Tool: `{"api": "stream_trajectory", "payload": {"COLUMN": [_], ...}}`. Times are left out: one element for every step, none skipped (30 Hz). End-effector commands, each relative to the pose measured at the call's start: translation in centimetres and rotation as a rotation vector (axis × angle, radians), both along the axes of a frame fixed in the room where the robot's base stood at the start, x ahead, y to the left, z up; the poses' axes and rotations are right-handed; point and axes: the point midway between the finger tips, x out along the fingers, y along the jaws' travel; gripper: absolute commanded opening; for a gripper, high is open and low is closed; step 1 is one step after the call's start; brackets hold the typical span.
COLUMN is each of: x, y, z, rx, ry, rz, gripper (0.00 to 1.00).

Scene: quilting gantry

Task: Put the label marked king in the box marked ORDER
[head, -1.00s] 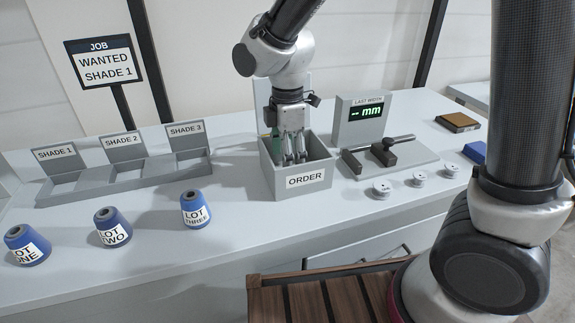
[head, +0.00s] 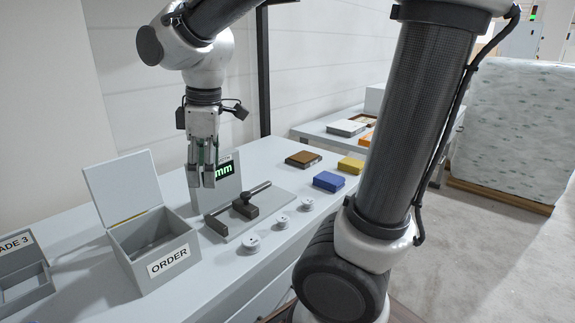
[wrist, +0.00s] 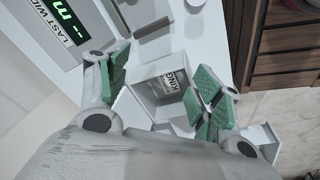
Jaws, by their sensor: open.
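The box marked ORDER (head: 131,275) is a grey open-topped box with its lid raised at the back. Its floor is partly hidden by the front wall in the head view. A pale label reading KING (wrist: 175,83) shows in the wrist view, apparently lying inside the grey box. My gripper (head: 209,181) is open, with green pads, above the bench to the right of the box and in front of the display. In the wrist view its pads stand apart, with the label seen beyond the gap. I see nothing held between them.
The width gauge (head: 238,215) and its display (head: 226,170) stand right of the box. Several white discs (head: 251,243) lie in front. Blue (head: 329,181), brown (head: 303,159) and yellow (head: 351,165) blocks lie farther right. A shade tray (head: 28,290) is at left.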

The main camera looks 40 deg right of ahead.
Motion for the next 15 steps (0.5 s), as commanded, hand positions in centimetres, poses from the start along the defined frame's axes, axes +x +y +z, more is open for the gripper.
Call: {"api": "stream_trajectory", "payload": {"x": [-1.7,-2.7,-4.1,-5.2,-6.2,-7.5,-8.4,-9.2,-10.1,-10.6,-11.1,-11.6,-11.8,-11.9,-12.0], "y": [-3.5,-5.2,-7.2,-8.5,-9.7,-11.0,-11.8,-12.4,-13.1,-13.6,-13.9,-14.2,-14.3,-14.4,-14.5], "z": [0.9,1.2,1.4,1.5,1.6,1.6,1.5,1.5,1.3,1.2,1.2,1.1,1.0,1.0,1.0], "rx": [0.033,0.052,0.076,0.093,0.111,0.132,0.147,0.162,0.177,0.187,0.195,0.204,0.209,0.212,0.214], "ry": [-0.034,-0.051,-0.072,-0.086,-0.101,-0.119,-0.131,-0.143,-0.155,-0.162,-0.169,-0.174,-0.178,-0.18,-0.181], "rz": [-0.177,-0.278,-0.409,-0.502,-0.588,-0.693,-0.761,-0.824,-0.894,-0.938,-0.973,-1.008,-1.026,-1.039,-1.049], "gripper": [0.66,0.66,0.66,0.66,0.66,0.66,0.66,0.66,0.66,0.66,0.66,0.66,0.66,0.66,0.66]}}
